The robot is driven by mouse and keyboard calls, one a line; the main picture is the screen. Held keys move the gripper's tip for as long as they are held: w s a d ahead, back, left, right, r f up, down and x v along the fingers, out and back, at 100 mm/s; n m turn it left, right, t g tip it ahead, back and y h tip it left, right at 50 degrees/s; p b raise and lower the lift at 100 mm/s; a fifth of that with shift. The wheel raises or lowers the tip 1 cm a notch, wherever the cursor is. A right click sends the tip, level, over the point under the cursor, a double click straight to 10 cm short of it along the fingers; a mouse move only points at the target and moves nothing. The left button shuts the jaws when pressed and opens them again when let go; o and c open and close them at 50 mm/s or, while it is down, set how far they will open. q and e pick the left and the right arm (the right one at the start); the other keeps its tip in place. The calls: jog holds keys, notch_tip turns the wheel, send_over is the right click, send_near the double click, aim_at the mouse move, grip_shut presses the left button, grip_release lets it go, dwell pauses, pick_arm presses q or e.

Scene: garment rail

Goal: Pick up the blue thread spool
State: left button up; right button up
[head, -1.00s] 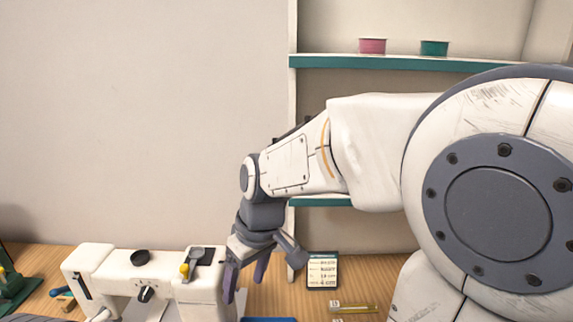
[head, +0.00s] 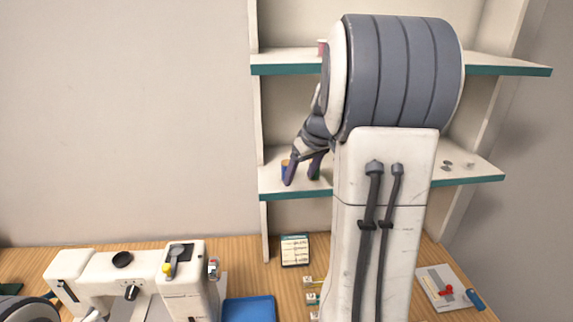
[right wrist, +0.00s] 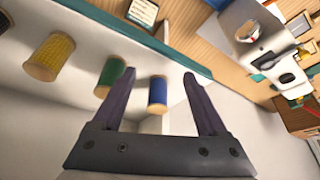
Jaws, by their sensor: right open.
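The blue thread spool (head: 285,168) stands on the middle shelf, partly hidden by my right gripper (head: 302,170). The right wrist view shows the blue spool (right wrist: 157,92) between the two open fingers of that gripper (right wrist: 160,76), with a gap on each side. The jaws are not closed on it. A green spool (right wrist: 110,74) stands beside the blue one, close to one finger, and shows only as a sliver in the head view. My left gripper is not in view.
A yellow spool (right wrist: 52,56) stands further along the shelf. The shelf board (head: 290,190) has its teal edge in front, and an upper shelf (head: 285,62) lies above. A sewing machine (head: 125,275) and a blue tray (head: 250,309) are on the table below.

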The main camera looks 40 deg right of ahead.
jog(key=shift+w, duration=0.35)
jog(key=w+p, duration=0.3)
jog(key=w, duration=0.2)
jog(key=shift+d+f+p, duration=0.1)
jog(key=shift+d+p, duration=0.1)
jog(key=shift+p, duration=0.15)
jog(key=shift+w+f, duration=0.15)
jog(key=shift+f, duration=0.3)
grip_shut()
